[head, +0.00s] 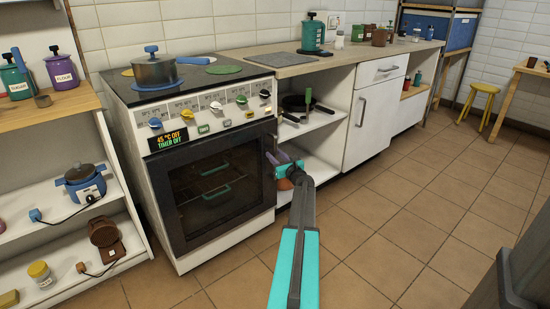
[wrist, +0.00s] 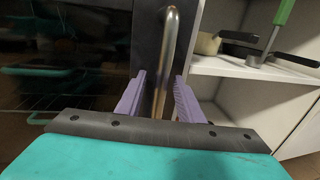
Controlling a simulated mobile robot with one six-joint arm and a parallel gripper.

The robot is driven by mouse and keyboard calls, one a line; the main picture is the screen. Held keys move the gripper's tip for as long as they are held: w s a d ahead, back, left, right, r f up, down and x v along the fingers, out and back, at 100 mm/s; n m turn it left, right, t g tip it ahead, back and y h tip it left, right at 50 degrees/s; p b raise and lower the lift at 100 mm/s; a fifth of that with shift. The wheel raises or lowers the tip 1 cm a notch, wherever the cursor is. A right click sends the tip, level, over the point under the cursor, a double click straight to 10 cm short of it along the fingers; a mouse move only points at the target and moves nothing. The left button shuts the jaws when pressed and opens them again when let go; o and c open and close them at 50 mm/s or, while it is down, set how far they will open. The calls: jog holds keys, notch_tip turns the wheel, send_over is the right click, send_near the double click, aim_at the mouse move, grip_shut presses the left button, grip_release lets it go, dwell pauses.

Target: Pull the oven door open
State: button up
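The oven (head: 205,150) is a white cooker with a dark glass door (head: 215,190), which looks shut. In the wrist view, the door's dark edge (wrist: 146,40) carries a vertical metal handle (wrist: 171,42) near its right side. My gripper (head: 278,160) is at the right edge of the door. In the wrist view, the purple fingers of my gripper (wrist: 160,76) are apart, one on each side of the handle's lower part. Gaps show between the fingers and the handle. In the head view the handle is mostly hidden by my gripper.
A grey pot (head: 154,70) stands on the hob. Right of the oven are open shelves (head: 320,130) with a dark pan (head: 298,103), then a white cabinet (head: 375,122). Shelves with jars and appliances stand at left. The tiled floor (head: 400,220) ahead is clear.

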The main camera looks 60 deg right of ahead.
jog(key=shift+w+d, duration=0.1)
jog(key=shift+w, duration=0.1)
jog(key=shift+c, duration=0.3)
grip_shut()
jog(key=shift+a, duration=0.2)
